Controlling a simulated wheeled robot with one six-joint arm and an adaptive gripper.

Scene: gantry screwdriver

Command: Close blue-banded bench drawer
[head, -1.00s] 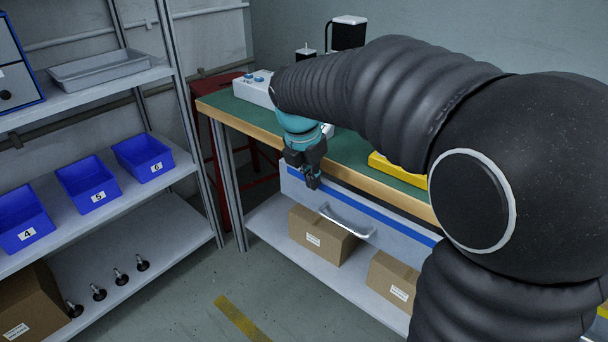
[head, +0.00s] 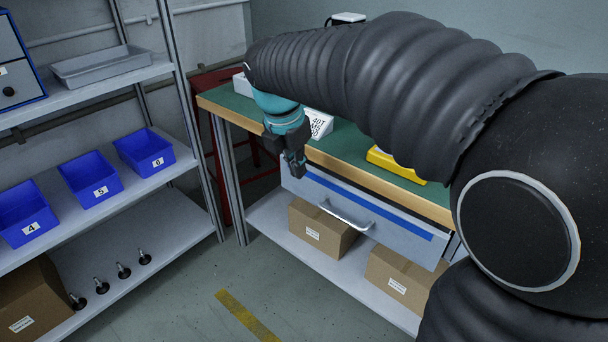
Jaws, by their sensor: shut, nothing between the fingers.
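The bench drawer (head: 390,232) has a pale grey front with a blue band along its top and a silver bar handle (head: 345,217). It sits under the wooden edge of the green-topped bench (head: 345,150). How far the drawer stands out is hard to tell from this angle. My gripper (head: 297,172) is shut and empty, pointing down at the left end of the drawer front, up and left of the handle. Whether its fingertips touch the front cannot be told. My arm hides part of the bench top and its right side.
Cardboard boxes (head: 312,233) (head: 397,286) stand on the bench's lower shelf. A yellow item (head: 395,165) and a white sign (head: 318,124) are on the bench top. A rack (head: 165,195) with blue bins (head: 90,185) stands at left. Floor before the bench is clear.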

